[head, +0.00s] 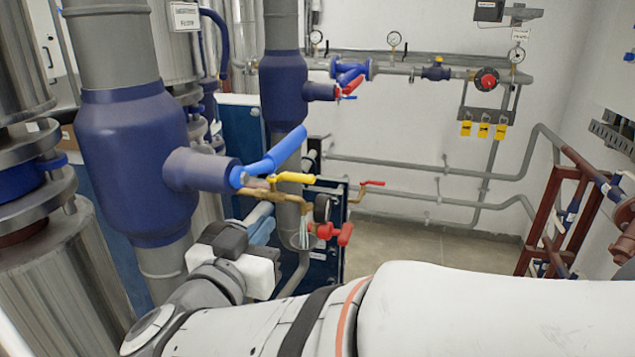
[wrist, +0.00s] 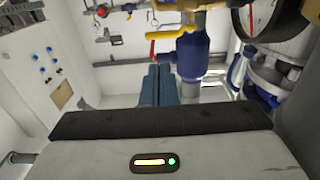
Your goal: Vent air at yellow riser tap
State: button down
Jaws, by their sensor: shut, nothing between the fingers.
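The yellow riser tap (head: 292,178) has a yellow lever on a brass fitting, beside the blue-jacketed riser at centre left in the head view. Its lever points to the right, roughly level. My gripper (head: 264,226), with a white body and blue-grey fingers, is just below and left of the brass fitting. The fingers (wrist: 160,74) are together and empty in the wrist view. Whether the fingertips touch anything is unclear.
Pipes stand close on the left. Open floor (head: 420,243) shows farther right.

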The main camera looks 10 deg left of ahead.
aim_at(298, 181)
jog(key=w, duration=0.4)
jog(key=w+p, duration=0.1)
jog(key=w, duration=0.4)
jog(key=w+d+p, duration=0.1)
jog(key=w, duration=0.3)
jog(key=shift+w, duration=0.15)
